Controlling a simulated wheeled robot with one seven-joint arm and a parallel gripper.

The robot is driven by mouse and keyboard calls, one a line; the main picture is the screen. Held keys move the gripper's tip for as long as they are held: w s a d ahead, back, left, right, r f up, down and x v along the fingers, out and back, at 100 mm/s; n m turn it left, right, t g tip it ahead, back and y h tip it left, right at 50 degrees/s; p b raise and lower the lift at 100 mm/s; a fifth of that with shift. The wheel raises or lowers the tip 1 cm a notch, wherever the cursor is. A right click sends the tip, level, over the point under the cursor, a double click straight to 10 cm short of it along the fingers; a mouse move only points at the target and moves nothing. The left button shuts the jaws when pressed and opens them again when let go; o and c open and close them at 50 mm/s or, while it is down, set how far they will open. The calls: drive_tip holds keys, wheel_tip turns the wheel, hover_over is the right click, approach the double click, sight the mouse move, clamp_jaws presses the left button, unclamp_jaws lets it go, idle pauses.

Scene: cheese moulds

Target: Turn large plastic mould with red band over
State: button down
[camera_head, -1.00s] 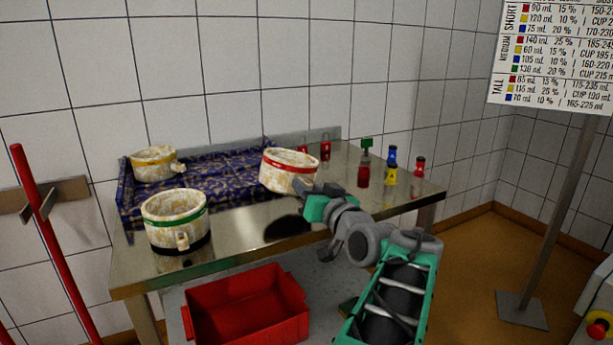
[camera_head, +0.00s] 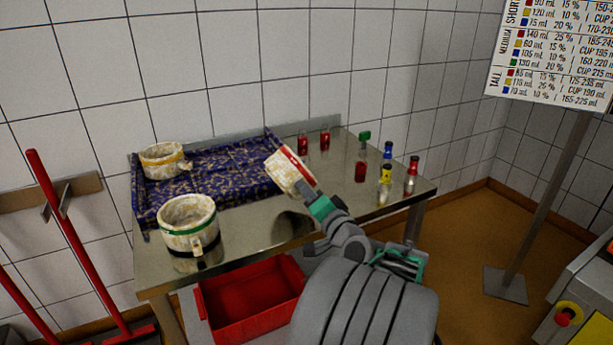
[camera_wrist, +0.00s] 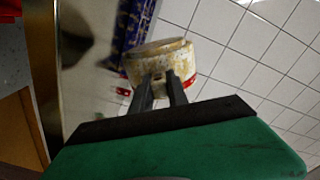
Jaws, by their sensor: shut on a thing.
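The large plastic mould with the red band (camera_head: 286,172) is cream with brownish stains. It is held above the metal table, tilted well over on its side in the head view. My gripper (camera_head: 315,199) is shut on it from the lower right. In the wrist view the mould (camera_wrist: 158,60) stands beyond the two dark fingers of my gripper (camera_wrist: 160,88), with part of the red band at its right edge. The fingers hide part of the mould's near side, so the exact grip point is hard to see.
A green-banded mould (camera_head: 188,224) and a yellow-banded mould (camera_head: 163,160) stand at left, the latter on a blue patterned mat (camera_head: 225,170). Several small bottles, including a green-capped one (camera_head: 361,168), stand at the table's right. A red crate (camera_head: 250,305) sits below the front edge.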

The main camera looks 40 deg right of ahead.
sight(300, 196)
drive_tip(key=m+p, duration=0.1)
drive_tip(key=m, duration=0.1)
drive_tip(key=f+m+p, duration=0.1)
drive_tip(key=m+p, duration=0.1)
drive_tip(key=f+m+p, duration=0.1)
drive_tip(key=m, duration=0.1)
drive_tip(key=shift+p, duration=0.3)
drive_tip(key=m+p, duration=0.4)
drive_tip(key=m, duration=0.1)
drive_tip(key=shift+r+p, duration=0.25)
drive_tip(key=shift+p, duration=0.05)
drive_tip(key=m+p, duration=0.3)
drive_tip(key=m, duration=0.1)
drive_tip(key=shift+f+m, duration=0.1)
drive_tip(key=shift+m, duration=0.2)
drive_tip(key=m+p, duration=0.1)
drive_tip(key=f+m, duration=0.1)
drive_tip(key=m+p, duration=0.1)
drive_tip(key=m, duration=0.1)
drive_tip(key=shift+f+p, duration=0.25)
drive_tip(key=shift+p, duration=0.1)
wheel_tip(300, 196, down, 3)
drive_tip(key=m, duration=0.1)
drive_tip(key=m+b, duration=0.1)
drive_tip(key=m, duration=0.1)
drive_tip(key=shift+r+m, duration=0.2)
drive_tip(key=shift+m, duration=0.1)
drive_tip(key=shift+f+m+b, duration=0.15)
drive_tip(key=shift+m+b, duration=0.15)
drive_tip(key=shift+m, duration=0.4)
